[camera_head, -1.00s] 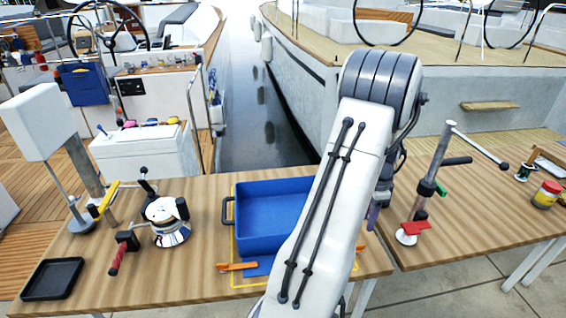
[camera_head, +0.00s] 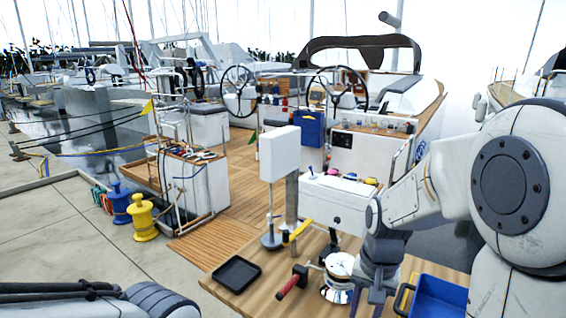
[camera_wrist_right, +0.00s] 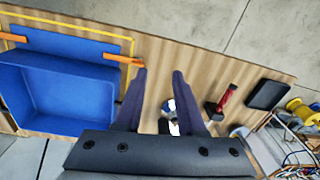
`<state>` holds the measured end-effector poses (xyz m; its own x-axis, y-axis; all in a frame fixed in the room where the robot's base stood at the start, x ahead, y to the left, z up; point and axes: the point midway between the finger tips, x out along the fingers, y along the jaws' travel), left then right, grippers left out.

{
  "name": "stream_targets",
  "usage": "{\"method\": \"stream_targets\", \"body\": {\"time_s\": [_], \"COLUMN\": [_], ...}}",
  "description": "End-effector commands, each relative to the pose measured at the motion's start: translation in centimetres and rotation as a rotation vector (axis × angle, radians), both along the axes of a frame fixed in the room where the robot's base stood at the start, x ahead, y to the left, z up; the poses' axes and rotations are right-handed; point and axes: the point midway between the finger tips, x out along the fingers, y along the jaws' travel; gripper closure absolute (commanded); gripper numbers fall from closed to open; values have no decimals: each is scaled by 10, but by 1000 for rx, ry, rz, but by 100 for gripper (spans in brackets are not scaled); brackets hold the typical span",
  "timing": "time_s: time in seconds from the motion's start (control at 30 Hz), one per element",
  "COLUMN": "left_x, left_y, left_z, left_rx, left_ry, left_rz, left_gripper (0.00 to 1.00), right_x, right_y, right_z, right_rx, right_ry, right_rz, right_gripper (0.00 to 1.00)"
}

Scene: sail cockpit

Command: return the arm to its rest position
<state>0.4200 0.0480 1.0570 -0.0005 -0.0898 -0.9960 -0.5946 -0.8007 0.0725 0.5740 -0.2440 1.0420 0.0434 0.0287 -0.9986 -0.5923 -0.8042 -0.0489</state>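My right arm comes in from the right in the head view, its white links bent, with the gripper (camera_head: 370,299) pointing down over the table between the silver winch (camera_head: 339,275) and the blue bin (camera_head: 440,296). In the right wrist view the two dark fingers of this gripper (camera_wrist_right: 159,72) stand apart with nothing held. Part of the winch (camera_wrist_right: 172,112) shows between and beyond the fingers. Part of my left arm (camera_head: 100,303) shows at the bottom left of the head view. Its gripper is out of view.
The wooden table (camera_head: 262,291) carries a black tray (camera_head: 236,273), a red-handled tool (camera_head: 292,281) and a white box on a stand (camera_head: 279,154). Orange clips (camera_wrist_right: 124,60) lie by the bin in the wrist view. Yellow and blue bollards (camera_head: 144,218) stand on the dock.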

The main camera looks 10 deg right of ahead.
Motion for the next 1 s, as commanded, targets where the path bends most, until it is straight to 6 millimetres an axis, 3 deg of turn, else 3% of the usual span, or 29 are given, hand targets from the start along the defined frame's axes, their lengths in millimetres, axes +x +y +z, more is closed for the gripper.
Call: {"method": "stream_targets", "body": {"time_s": [0.03, 0.2, 0.3, 0.4, 0.5, 0.63, 1.0], "left_x": [0, 0, 0, 0, 0, 0, 0], "left_y": [0, 0, 0, 0, 0, 0, 0], "left_z": [0, 0, 0, 0, 0, 0, 0], "left_rx": [0, 0, 0, 0, 0, 0, 0], "left_ry": [0, 0, 0, 0, 0, 0, 0], "left_rz": [0, 0, 0, 0, 0, 0, 0], "left_gripper": [64, 64, 64, 64, 64, 64, 64], "right_x": [-7, -48, -82, -113, -136, -152, -154], "right_y": [34, 120, 156, 178, 190, 196, 197], "right_z": [5, 13, 15, 16, 16, 15, 15], "right_rx": [0, 6, 12, 17, 22, 25, 25], "right_ry": [-5, -20, -26, -32, -35, -38, -37], "right_rz": [143, 574, 816, 1016, 1159, 1257, 1271], "right_gripper": [61, 61, 61, 61, 61, 61, 61]}}
